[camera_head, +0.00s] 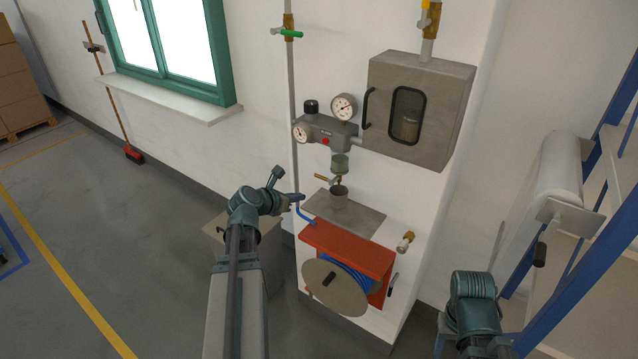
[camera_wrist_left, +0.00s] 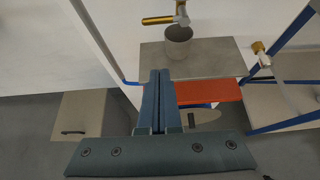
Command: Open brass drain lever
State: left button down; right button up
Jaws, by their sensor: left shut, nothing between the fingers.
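The brass drain lever (camera_head: 321,177) sticks out to the left below the green filter bowl (camera_head: 340,163) on the wall. It also shows in the left wrist view as a brass handle (camera_wrist_left: 158,20) on a small silver valve. A grey cup (camera_head: 339,196) stands on the shelf under the valve. My left gripper (camera_head: 298,197) is shut and empty, below and to the left of the lever and apart from it. Its closed fingers show in the left wrist view (camera_wrist_left: 160,76), with the lever beyond them. My right arm is at the lower right; its fingers do not show.
The grey shelf (camera_head: 365,222) lies above a red hose reel (camera_head: 375,262). A grey regulator with gauges (camera_head: 325,131) and a grey cabinet (camera_head: 455,110) are above. A brass tap (camera_head: 405,242) is at the right. The air left of the lever is free.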

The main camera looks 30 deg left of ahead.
pick_arm(q)
jog(key=b+x, duration=0.5)
jog(key=x, duration=0.5)
jog(key=shift+w+f+b, duration=0.1)
jog(key=shift+f+b, duration=0.2)
pick_arm(e)
notch_tip(320, 180, down, 6)
pick_arm(q)
notch_tip(320, 180, up, 3)
jog(key=p, duration=0.2)
jog(key=shift+w+f+p, duration=0.1)
jog(key=shift+f+p, duration=0.1)
jog(key=shift+p, duration=0.15)
jog(key=shift+w+d+r+p, duration=0.1)
jog(key=shift+w+r+p, duration=0.05)
jog(key=shift+r+p, duration=0.75)
pick_arm(e)
jog(key=shift+r, duration=2.45)
